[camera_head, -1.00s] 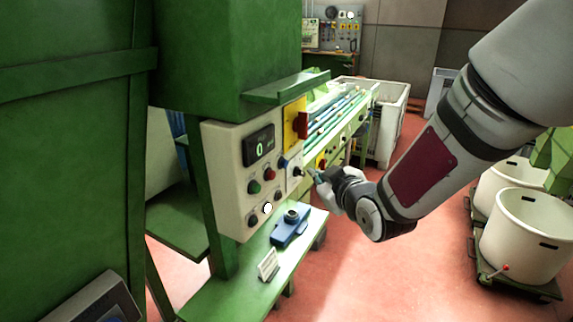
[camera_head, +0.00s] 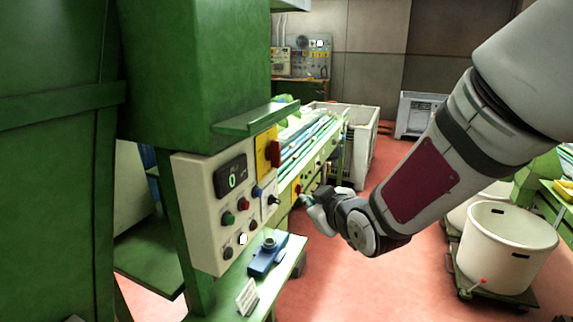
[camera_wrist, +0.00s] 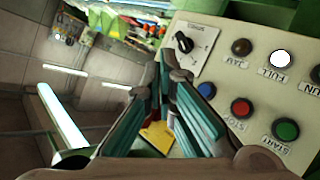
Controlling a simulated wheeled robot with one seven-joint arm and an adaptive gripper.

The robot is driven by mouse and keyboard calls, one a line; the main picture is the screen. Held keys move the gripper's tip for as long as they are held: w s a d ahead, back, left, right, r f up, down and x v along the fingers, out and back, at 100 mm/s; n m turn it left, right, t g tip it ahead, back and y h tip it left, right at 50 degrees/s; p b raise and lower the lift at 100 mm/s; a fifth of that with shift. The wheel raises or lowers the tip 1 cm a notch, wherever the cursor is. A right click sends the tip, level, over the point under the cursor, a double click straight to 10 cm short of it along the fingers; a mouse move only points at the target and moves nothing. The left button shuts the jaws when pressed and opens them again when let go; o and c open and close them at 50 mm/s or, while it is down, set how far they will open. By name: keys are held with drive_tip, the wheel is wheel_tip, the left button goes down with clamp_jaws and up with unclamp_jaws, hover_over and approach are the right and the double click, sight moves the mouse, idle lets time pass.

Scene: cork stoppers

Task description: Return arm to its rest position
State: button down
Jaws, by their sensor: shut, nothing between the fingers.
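My gripper (camera_head: 304,200) is at the end of my arm, which reaches in from the right side of the head view. It is just right of the cream control panel (camera_head: 205,243), with a small gap in the picture between its tips and the black selector knob (camera_head: 274,199). In the wrist view my gripper (camera_wrist: 166,66) has its teal-padded fingers brought together at the tips, with nothing held. The panel (camera_wrist: 262,98) fills the right of that view, with the selector knob (camera_wrist: 184,43) near the fingertips.
A blue device (camera_head: 267,258) and a small white card (camera_head: 247,297) lie on the green shelf below the panel. A green machine body (camera_head: 195,70) stands at left. Cream tubs (camera_head: 505,250) stand at right. Open red floor (camera_head: 350,285) lies below my arm.

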drive_tip(key=s+d+r+m+g+h, duration=0.2)
drive_tip(key=s+d+r+m+h, duration=0.15)
drive_tip(key=s+d, duration=0.35)
drive_tip(key=s+d+r+m+g+h, duration=0.1)
drive_tip(key=s+d, duration=0.4)
drive_tip(key=s, duration=0.6)
drive_tip(key=s+d+r+m+g, duration=0.1)
drive_tip(key=s+d+m+g, duration=0.2)
drive_tip(key=s, duration=0.9)
drive_tip(key=shift+d+r+m+g+h, duration=0.4)
drive_tip(key=shift+d+m, duration=0.6)
drive_tip(key=shift+m, duration=0.15)
